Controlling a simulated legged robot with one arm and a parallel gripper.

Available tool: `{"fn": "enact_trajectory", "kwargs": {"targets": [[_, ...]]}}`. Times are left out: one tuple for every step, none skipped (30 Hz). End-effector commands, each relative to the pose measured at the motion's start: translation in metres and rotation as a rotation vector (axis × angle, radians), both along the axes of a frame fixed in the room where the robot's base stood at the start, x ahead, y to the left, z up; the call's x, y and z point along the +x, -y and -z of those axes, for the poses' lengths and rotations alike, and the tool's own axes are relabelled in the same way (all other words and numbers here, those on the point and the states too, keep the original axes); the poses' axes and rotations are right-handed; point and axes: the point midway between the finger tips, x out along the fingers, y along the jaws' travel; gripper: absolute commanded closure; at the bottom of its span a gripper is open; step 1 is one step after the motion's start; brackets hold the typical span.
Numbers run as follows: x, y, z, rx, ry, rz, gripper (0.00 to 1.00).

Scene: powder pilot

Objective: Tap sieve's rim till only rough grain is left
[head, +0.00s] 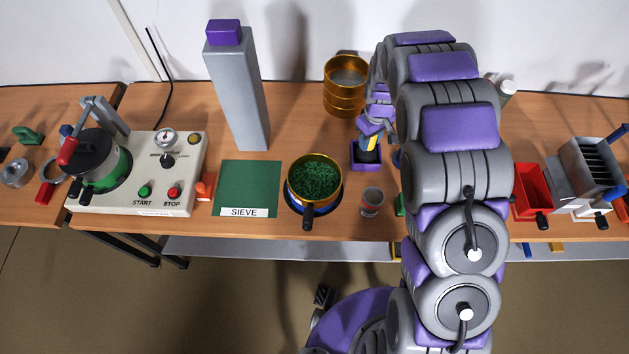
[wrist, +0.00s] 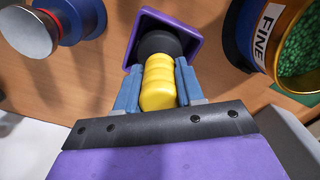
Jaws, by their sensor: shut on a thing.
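The brass sieve (head: 292,181) holds green grain (head: 316,179) and sits over a blue base, its dark handle toward the table's front edge. My gripper (wrist: 158,88) is shut on the yellow handle (wrist: 158,75) of a tool with a black head (wrist: 160,44). The head is at or inside a small purple holder (wrist: 190,20); its lower part is hidden. In the head view my gripper (head: 371,142) is right of the sieve, apart from it.
A green SIEVE mat (head: 250,183) lies bare left of the sieve. A tall grey block (head: 238,95) and stacked brass sieves (head: 345,88) stand behind. A small cup (head: 371,200) is near the front edge. A START/STOP machine (head: 150,185) stands left, a red bin (head: 532,190) right.

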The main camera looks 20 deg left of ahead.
Motion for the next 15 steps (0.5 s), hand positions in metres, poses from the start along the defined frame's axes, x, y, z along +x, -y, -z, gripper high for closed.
{"fn": "enact_trajectory", "kwargs": {"targets": [[0.0001, 0.0001, -0.0001, 0.0, 0.0, 0.0, 0.81], [0.0001, 0.0, 0.0, 0.0, 0.0, 0.0, 0.84], [0.0001, -0.0002, -0.0001, -0.001, 0.001, 0.0, 0.87], [0.0001, -0.0002, 0.0, -0.001, 0.001, 0.0, 0.9], [0.0001, -0.0003, -0.0001, -0.001, 0.001, 0.0, 0.93], [0.0001, -0.0004, -0.0001, -0.001, 0.001, 0.0, 0.97], [0.0002, -0.0005, -0.0001, -0.001, 0.001, 0.0, 1.0], [0.0002, -0.0007, -0.0001, -0.001, 0.001, 0.0, 1.0], [0.0001, -0.0007, -0.0001, -0.001, 0.001, 0.0, 1.0], [0.0001, -0.0008, -0.0001, -0.001, 0.001, 0.0, 1.0], [0.0001, -0.0009, -0.0001, -0.001, 0.001, 0.0, 1.0], [0.0002, -0.001, -0.0001, -0.001, 0.001, 0.0, 1.0], [0.0002, -0.001, -0.0002, -0.001, 0.001, 0.0, 1.0], [0.0003, -0.0011, -0.0003, -0.001, 0.001, 0.0, 1.0], [0.0003, -0.0011, -0.0005, -0.001, 0.001, 0.0, 1.0]]}}
